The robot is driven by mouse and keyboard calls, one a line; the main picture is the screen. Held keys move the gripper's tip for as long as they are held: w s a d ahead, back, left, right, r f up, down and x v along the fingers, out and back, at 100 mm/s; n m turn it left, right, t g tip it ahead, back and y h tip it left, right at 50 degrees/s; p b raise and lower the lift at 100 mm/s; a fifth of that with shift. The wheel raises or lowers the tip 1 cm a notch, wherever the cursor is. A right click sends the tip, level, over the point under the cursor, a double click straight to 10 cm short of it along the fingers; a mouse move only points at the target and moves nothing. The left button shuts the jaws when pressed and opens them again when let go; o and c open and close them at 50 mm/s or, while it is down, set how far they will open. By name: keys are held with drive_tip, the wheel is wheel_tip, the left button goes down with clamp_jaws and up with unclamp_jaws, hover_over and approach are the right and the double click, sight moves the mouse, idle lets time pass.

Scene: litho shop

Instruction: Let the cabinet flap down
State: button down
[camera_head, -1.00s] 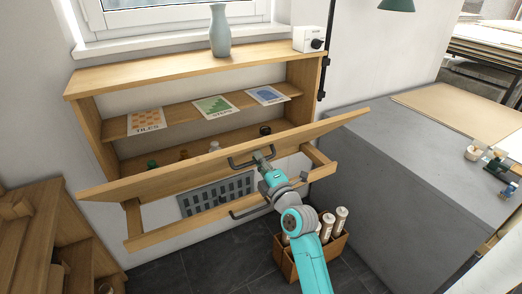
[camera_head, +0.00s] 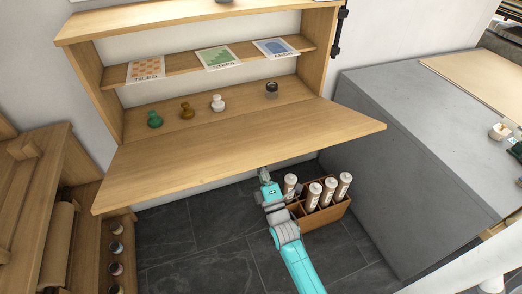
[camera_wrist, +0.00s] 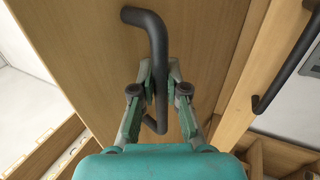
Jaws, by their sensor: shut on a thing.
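The cabinet (camera_head: 322,70) is wooden and stands open against the wall. Its flap (camera_head: 235,150) is folded down and lies about level, reaching out toward me. In the wrist view the flap's outer face (camera_wrist: 90,40) fills much of the picture, with a dark bar handle (camera_wrist: 155,50) on it. My gripper (camera_wrist: 160,95) is shut on this handle. In the head view my gripper (camera_head: 264,174) is at the flap's front edge, and the handle is hidden beneath the flap.
Green, brown and white stamps and a dark jar (camera_head: 271,88) stand inside the cabinet. Cards (camera_head: 219,57) lean on its shelf. A wooden crate (camera_head: 322,217) with white bottles stands below, right of my arm. A grey counter (camera_head: 420,150) is at the right, wooden shelves (camera_head: 38,190) at the left.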

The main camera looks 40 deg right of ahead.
wheel_tip(320, 180, down, 12)
drive_tip(key=t, duration=0.1)
drive_tip(key=shift+s+r, duration=0.25)
drive_tip(key=shift+s, duration=0.05)
drive_tip(key=shift+s+f, duration=0.1)
idle(0.3)
drive_tip(key=c, duration=1.3)
unclamp_jaws()
drive_tip(key=shift+a, duration=0.1)
drive_tip(key=shift+o, duration=0.6)
drive_tip(key=v, duration=1.1)
drive_tip(key=shift+s+f, duration=0.2)
drive_tip(key=shift+f, duration=0.15)
